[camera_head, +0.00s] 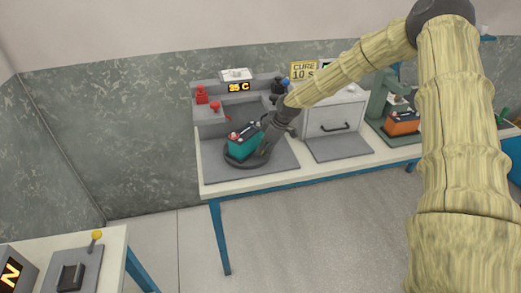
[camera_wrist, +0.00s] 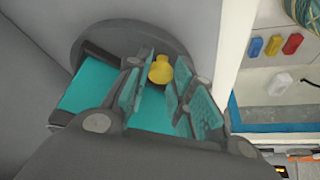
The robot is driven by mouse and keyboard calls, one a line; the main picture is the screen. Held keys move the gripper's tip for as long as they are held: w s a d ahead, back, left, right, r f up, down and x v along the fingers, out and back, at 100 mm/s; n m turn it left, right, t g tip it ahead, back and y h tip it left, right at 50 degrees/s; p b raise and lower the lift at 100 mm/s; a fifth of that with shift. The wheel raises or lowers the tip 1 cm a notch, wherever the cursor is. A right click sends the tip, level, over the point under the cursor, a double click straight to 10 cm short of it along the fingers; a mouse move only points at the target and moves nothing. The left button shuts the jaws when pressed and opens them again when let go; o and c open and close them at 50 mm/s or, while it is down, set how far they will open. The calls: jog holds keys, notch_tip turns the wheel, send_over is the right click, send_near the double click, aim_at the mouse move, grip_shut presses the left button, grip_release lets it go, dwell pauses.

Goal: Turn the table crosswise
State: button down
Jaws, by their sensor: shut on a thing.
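A dark round turntable (camera_head: 233,158) sits on a grey plate at the left end of the workbench. A teal battery (camera_head: 242,147) with a red cap lies on it. In the wrist view the battery (camera_wrist: 90,95) lies behind my fingers, and the disc's rim (camera_wrist: 100,38) curves around it. My gripper (camera_head: 267,150) is at the battery's right side, pointing down. In the wrist view my gripper (camera_wrist: 162,85) has its padded fingers on either side of a yellow knob (camera_wrist: 160,69), shut on it. The fingers hide part of the battery and the disc.
A grey station with a 35 C display (camera_head: 238,87) and red knobs (camera_head: 201,94) stands behind the turntable. A white box with a handle (camera_head: 333,120) stands to the right, then an orange battery (camera_head: 402,123). A second table (camera_head: 112,262) is at lower left.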

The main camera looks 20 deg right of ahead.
jog(key=c, duration=1.2)
grip_release()
jog(key=shift+c, duration=0.2)
jog(key=v, duration=1.2)
